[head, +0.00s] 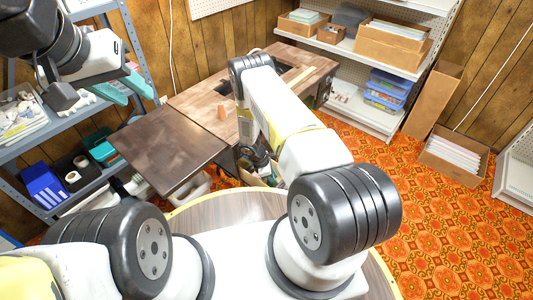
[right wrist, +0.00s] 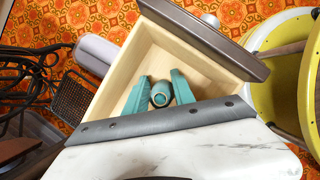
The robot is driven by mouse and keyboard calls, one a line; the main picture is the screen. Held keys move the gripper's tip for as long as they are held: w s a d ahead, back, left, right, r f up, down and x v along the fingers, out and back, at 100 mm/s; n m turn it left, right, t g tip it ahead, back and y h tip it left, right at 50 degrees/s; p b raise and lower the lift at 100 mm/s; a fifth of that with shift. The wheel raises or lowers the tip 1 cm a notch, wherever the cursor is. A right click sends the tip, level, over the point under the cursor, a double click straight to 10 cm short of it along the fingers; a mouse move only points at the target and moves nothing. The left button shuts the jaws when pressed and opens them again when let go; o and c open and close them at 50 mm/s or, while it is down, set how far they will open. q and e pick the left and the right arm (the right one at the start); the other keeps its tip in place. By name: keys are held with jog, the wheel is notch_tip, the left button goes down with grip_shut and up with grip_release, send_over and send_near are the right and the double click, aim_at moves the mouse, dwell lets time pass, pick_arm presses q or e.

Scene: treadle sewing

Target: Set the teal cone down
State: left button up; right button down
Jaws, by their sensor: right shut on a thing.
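In the right wrist view the teal cone (right wrist: 161,93) sits between the two teal fingers of my right gripper (right wrist: 157,90), which is shut on it. I see the cone nearly end-on, with a dark hole in its end. Behind it is an open light-wood drawer (right wrist: 150,55) with a dark front; I cannot tell whether the cone touches the drawer's floor. In the head view my right arm hides the cone and the right fingers. My left gripper (head: 125,88) is at the upper left, in front of the shelf rack, with its teal fingers apart and empty.
A blue-grey shelf rack (head: 145,55) stands at left, and white shelves (head: 360,65) with boxes stand at the back. A yellow-rimmed round thing (right wrist: 262,95) is right of the drawer. Patterned carpet (head: 430,215) is open at right.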

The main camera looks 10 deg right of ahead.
jog(key=c, duration=1)
grip_release()
jog(key=shift+c, duration=0.2)
jog(key=w+a+r+m+t+y, duration=0.1)
jog(key=a+r+m, duration=0.15)
jog(key=r, duration=1.65)
jog(key=w+a+r+m+t+y, duration=0.1)
jog(key=r+m, duration=0.3)
jog(key=r, duration=1.5)
jog(key=s+r+m+t+y, duration=0.1)
jog(key=s+r+m+y, duration=0.15)
jog(key=s+r, duration=0.65)
jog(key=s+r+m+t+y, duration=0.15)
jog(key=s+r+m, duration=0.3)
jog(key=r, duration=0.75)
jog(key=s+r+m+t, duration=0.2)
jog(key=s+r, duration=0.3)
jog(key=s, duration=0.6)
jog(key=shift+s+a+r+y, duration=0.25)
jog(key=shift+s+a+y, duration=0.05)
